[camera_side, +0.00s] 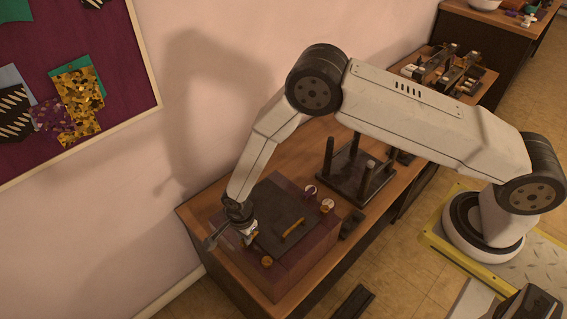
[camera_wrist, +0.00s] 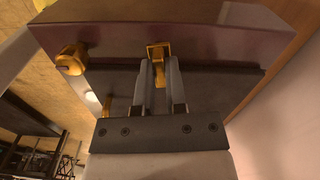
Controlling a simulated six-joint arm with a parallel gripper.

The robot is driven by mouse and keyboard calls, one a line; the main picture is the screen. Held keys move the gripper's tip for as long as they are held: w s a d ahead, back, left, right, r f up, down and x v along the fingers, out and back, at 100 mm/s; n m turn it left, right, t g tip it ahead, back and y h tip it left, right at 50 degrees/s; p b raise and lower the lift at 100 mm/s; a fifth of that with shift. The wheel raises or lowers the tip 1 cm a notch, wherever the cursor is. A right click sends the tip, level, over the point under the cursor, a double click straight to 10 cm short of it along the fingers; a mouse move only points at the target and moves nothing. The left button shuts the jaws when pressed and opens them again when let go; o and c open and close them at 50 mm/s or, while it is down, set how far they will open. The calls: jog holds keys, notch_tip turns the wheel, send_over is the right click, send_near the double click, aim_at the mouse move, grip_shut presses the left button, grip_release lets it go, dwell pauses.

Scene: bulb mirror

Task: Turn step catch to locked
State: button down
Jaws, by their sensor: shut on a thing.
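A maroon box (camera_side: 300,262) with a dark panel (camera_side: 279,217) on top sits on the wooden bench. In the wrist view a small gold catch (camera_wrist: 158,49) stands at the panel's edge, between the tips of my gripper (camera_wrist: 159,66). The fingers are closed on the catch, and its lower part is partly hidden by them. In the side view my gripper (camera_side: 247,233) is down at the box's left edge; the catch is too small there to read its position. I cannot make out any locked marking.
A gold knob (camera_side: 267,261) stands near the box's front corner and also shows in the wrist view (camera_wrist: 72,59). A yellow handle (camera_side: 294,227) lies on the panel. A dark posted stand (camera_side: 352,174) is behind; a wall rises at left.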

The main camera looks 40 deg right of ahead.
jog(key=shift+m, duration=0.9)
jog(key=c, duration=0.7)
grip_release()
jog(key=shift+r, duration=0.1)
jog(key=shift+r, duration=3.85)
jog(key=shift+r, duration=0.1)
